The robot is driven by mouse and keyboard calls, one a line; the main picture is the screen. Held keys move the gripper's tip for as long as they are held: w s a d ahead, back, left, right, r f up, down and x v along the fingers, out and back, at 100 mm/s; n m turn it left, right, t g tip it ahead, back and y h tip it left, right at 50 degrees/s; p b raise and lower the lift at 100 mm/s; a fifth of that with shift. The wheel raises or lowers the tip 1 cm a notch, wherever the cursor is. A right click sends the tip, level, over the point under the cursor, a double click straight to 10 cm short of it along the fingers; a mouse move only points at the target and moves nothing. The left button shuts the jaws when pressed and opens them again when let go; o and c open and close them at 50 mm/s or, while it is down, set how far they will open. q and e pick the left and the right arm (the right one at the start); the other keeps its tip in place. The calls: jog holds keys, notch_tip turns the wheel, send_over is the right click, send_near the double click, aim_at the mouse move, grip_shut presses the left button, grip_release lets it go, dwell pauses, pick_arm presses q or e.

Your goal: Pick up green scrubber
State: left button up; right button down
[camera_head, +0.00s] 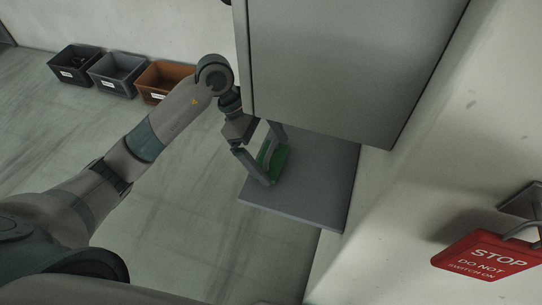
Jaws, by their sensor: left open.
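The green scrubber (278,163) lies on a grey shelf (310,195) that sticks out below a large grey cabinet. My left gripper (271,157) is over the scrubber with its fingers apart, one on the near side and one toward the far side. Part of the scrubber is hidden behind the fingers. I cannot tell whether the fingers touch it. My right gripper does not show.
The grey cabinet (330,60) stands right above and beside my left gripper. A red STOP sign (487,256) hangs on the right. Two grey bins (117,75) and an orange bin (150,92) stand by the back wall. The floor at left is clear.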

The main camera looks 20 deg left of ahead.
pick_arm(q)
jog(key=shift+c, duration=0.3)
jog(key=c, duration=0.9)
jog(key=shift+w+a, duration=0.1)
jog(key=shift+a, duration=0.1)
